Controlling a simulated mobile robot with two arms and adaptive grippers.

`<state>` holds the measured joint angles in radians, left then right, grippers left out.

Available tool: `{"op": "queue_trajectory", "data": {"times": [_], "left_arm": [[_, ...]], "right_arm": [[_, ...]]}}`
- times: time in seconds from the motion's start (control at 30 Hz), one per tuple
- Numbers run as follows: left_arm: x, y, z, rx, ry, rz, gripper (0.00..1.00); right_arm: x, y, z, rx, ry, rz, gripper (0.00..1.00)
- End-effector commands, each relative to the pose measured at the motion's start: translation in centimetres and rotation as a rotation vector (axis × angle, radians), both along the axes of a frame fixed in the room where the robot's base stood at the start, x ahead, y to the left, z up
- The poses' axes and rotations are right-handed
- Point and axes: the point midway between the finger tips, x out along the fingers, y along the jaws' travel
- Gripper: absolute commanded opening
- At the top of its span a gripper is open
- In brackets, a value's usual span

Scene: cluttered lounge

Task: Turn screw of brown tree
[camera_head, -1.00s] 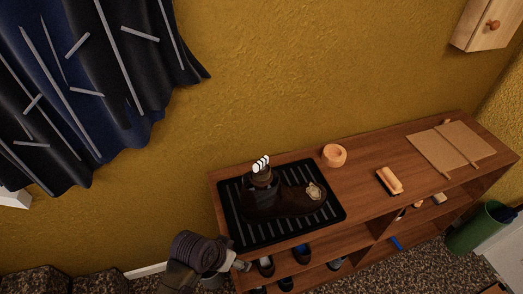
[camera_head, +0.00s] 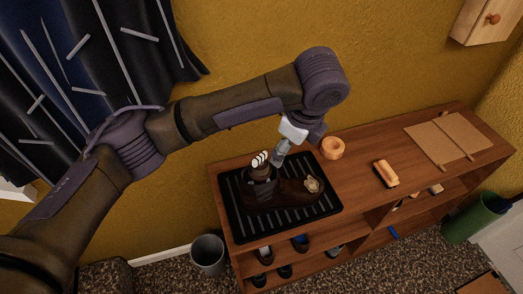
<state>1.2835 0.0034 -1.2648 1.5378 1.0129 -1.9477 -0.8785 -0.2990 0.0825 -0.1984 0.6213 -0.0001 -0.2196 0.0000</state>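A dark brown shoe (camera_head: 290,194) lies on a black ribbed tray (camera_head: 240,222) on top of the wooden shelf unit, toe to the right. A dark piece with white bands (camera_head: 260,160) stands up at the shoe's heel end; I cannot tell whether it is the brown tree or its screw. A pale round piece (camera_head: 312,184) sits on the toe. My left gripper (camera_head: 279,155) points down close beside the banded piece, on its right. I cannot tell whether it touches it, and its fingers are too small to read. My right gripper is not in view.
A round orange-tan dish (camera_head: 332,148), a brush (camera_head: 386,174) and a tan board (camera_head: 450,143) lie on the unit top. A grey bin (camera_head: 208,254) stands on the floor at left, a green one (camera_head: 468,222) at right. A wall cabinet (camera_head: 490,25) hangs upper right.

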Motion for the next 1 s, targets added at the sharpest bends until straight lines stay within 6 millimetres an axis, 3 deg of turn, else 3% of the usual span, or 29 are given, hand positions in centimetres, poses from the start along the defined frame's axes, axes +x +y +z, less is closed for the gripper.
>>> {"op": "queue_trajectory", "data": {"times": [0.03, 0.1, 0.27, 0.47, 0.8, 1.0], "left_arm": [[0.6, 0.7, 1.7, 0.061, -0.023, -0.026, 0.77], [1.0, 1.4, 2.9, 0.121, -0.031, -0.050, 0.77], [1.3, 2.2, 3.5, 0.177, -0.034, -0.070, 0.77], [2.0, 3.1, 0.8, 0.178, -0.030, -0.069, 0.77], [3.9, 5.1, -5.5, 0.176, -0.034, -0.068, 0.77], [4.6, 5.7, -7.9, 0.174, -0.036, -0.069, 0.77]], "right_arm": [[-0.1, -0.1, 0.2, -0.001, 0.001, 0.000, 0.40], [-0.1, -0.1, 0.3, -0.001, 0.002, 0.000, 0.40], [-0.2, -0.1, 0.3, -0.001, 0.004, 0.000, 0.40], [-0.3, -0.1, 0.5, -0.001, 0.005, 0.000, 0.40], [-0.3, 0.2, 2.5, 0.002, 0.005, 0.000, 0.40], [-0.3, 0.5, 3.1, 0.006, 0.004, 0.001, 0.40]]}}
